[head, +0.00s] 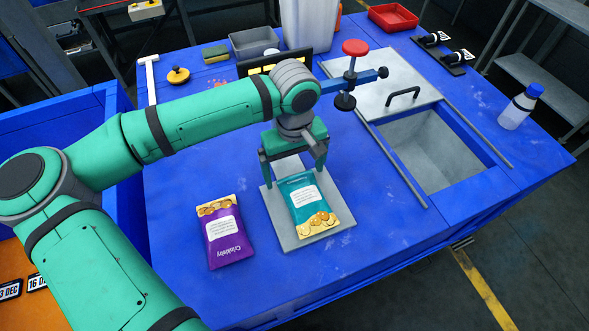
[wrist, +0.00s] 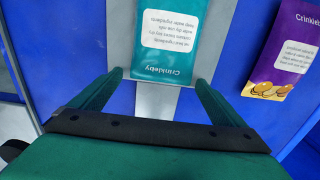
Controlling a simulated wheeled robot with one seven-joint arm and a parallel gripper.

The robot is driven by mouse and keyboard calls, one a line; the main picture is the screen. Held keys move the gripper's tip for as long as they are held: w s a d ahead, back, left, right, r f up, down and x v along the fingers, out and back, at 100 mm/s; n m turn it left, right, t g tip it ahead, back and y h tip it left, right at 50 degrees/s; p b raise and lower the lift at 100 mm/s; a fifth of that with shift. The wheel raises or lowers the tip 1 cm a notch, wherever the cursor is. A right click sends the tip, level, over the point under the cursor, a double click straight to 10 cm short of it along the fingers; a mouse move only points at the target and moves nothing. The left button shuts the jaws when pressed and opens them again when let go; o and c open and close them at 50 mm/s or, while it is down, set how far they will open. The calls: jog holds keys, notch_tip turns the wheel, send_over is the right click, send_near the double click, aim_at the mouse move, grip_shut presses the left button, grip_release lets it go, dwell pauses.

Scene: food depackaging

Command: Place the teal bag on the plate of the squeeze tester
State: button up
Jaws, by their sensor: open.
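The teal bag (head: 308,205) lies flat on the grey plate (head: 274,211), label up, within the plate's edges except perhaps at its covered far end. In the wrist view the teal bag (wrist: 170,65) lies just past my open fingertips, with grey plate (wrist: 155,100) beneath it. My gripper (head: 292,175) is open and empty, at the bag's far end; it also shows in the wrist view (wrist: 159,78). The squeeze tester's red knob (head: 355,47) and dark round foot (head: 345,102) are behind my wrist. My arm hides part of the tester.
A purple bag (head: 224,232) lies on the blue table left of the plate. To the right are a sunken grey basin (head: 432,150), a lid with a black handle (head: 380,85) and a bottle (head: 520,106). Bins stand at the back. The table's front is clear.

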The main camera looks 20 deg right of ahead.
notch_tip(320, 180, up, 12)
dwell(0.5)
